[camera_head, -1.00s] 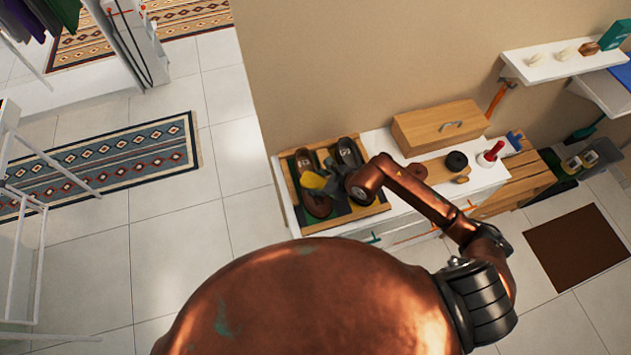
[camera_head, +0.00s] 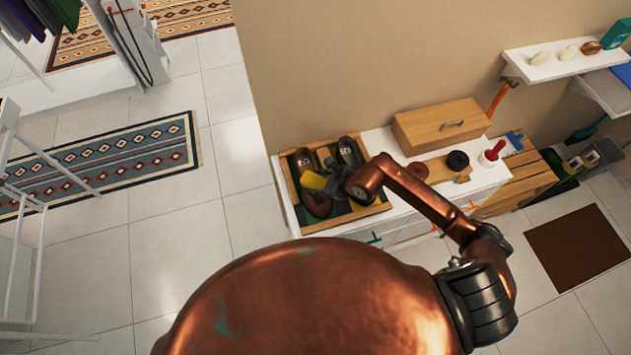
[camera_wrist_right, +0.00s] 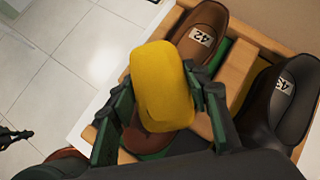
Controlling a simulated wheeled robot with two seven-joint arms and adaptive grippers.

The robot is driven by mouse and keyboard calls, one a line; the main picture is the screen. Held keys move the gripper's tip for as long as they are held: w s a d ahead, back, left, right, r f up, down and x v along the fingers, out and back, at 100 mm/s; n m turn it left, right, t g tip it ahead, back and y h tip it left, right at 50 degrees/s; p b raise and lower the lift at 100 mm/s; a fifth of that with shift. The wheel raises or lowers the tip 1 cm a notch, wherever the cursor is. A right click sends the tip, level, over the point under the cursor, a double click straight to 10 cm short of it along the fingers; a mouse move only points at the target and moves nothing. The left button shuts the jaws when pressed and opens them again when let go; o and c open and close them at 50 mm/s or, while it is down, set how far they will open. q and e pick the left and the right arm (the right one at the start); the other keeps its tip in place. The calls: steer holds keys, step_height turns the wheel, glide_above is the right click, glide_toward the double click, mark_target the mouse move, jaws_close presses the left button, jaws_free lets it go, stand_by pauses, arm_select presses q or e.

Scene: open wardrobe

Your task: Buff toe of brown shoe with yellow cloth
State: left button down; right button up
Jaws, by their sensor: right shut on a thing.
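The brown shoe (camera_head: 305,160) lies in a wooden tray, its toe end towards the tray's near side. In the right wrist view the brown shoe (camera_wrist_right: 207,28) shows a label reading 42 at its heel. My right gripper (camera_head: 328,180) is over the tray, shut on the yellow cloth (camera_head: 312,181). In the wrist view the yellow cloth (camera_wrist_right: 162,85) is a thick pad between the fingers. It lies over the shoe's front part and hides much of it; I cannot tell if it touches. My left gripper is not in view.
The wooden tray (camera_head: 360,213) also holds a black shoe (camera_head: 350,152), to the right of the brown one. Right of it on the white cabinet are a wooden box (camera_head: 437,128), a black round tin (camera_head: 457,161) and a red-handled item (camera_head: 494,151). Open floor lies left.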

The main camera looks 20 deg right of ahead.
steer(key=shift+f, duration=0.1)
steer(key=shift+s+d+f, duration=0.1)
steer(key=shift+s+f, duration=0.1)
steer(key=shift+s, duration=0.8)
steer(key=shift+s+f, duration=0.15)
steer(key=shift+s, duration=0.85)
steer(key=shift+s+d+f, duration=0.1)
steer(key=shift+s+f, duration=0.2)
steer(key=shift+s, duration=0.6)
steer(key=shift+s+f, duration=0.25)
steer(key=shift+s, duration=0.65)
steer(key=shift+f+b, duration=0.25)
steer(key=shift+b, duration=0.05)
steer(key=shift+w+r+b, duration=0.15)
steer(key=shift+w+b, duration=0.05)
steer(key=shift+w, duration=0.7)
steer(key=shift+w+r+b, duration=0.15)
steer(key=shift+w+b, duration=0.05)
steer(key=shift+w, duration=0.65)
steer(key=shift+w+r+b, duration=0.25)
steer(key=shift+w+r, duration=0.05)
steer(key=shift+w, duration=0.8)
steer(key=shift+w+r+b, duration=0.25)
steer(key=shift+w, duration=0.8)
